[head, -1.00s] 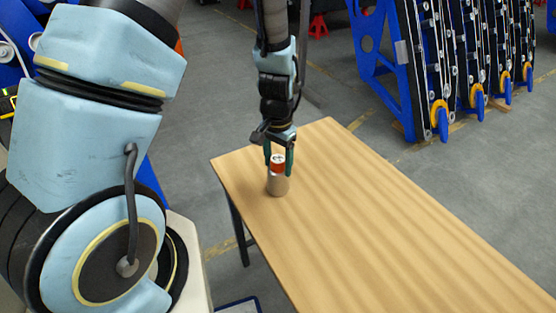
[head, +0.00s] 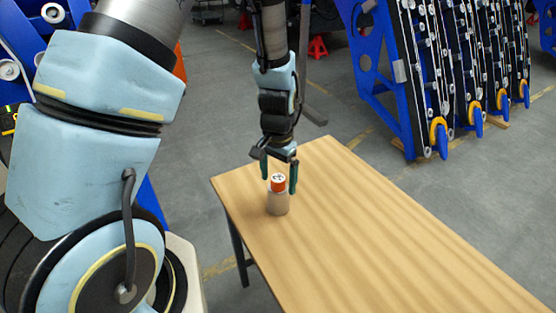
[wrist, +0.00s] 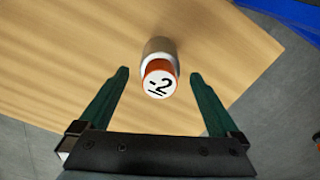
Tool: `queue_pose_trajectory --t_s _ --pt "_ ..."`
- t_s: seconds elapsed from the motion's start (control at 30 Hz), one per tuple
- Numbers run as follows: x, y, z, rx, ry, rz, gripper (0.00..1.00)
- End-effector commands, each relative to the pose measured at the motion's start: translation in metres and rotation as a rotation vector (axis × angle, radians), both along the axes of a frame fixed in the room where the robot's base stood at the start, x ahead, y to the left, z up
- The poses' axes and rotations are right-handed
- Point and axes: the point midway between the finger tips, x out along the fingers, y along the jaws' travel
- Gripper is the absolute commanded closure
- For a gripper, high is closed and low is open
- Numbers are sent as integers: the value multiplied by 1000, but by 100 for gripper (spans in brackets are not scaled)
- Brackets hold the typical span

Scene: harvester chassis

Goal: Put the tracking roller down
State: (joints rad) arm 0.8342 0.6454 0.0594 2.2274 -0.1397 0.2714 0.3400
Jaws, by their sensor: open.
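The tracking roller (head: 278,203) stands upright on the wooden table (head: 370,220), near its left edge. It is a grey-beige cylinder with an orange top and a white face. My gripper (head: 278,182) is just above and around the roller's top, fingers pointing down. In the wrist view my gripper (wrist: 160,80) has its two green fingers spread wide, with a gap on each side of the roller's top.
The table is otherwise bare, with free room to the right of the roller. Blue racks (head: 385,80) with rollers and yellow wheels stand on the grey floor beyond. A red stand (head: 318,46) is at the back.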

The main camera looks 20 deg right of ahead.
Motion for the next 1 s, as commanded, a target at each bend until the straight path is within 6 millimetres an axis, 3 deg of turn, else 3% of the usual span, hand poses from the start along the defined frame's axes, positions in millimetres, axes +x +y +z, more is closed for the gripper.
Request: queue_pose_trajectory --t_s 0.5,0.7,0.87,1.0 --pt "1 0 90 -4 -4 0 2" --pt "0 0 107 -1 -2 -1 2" --pt "0 1 110 0 -1 0 2" --pt "8 19 113 -7 -6 60 2"
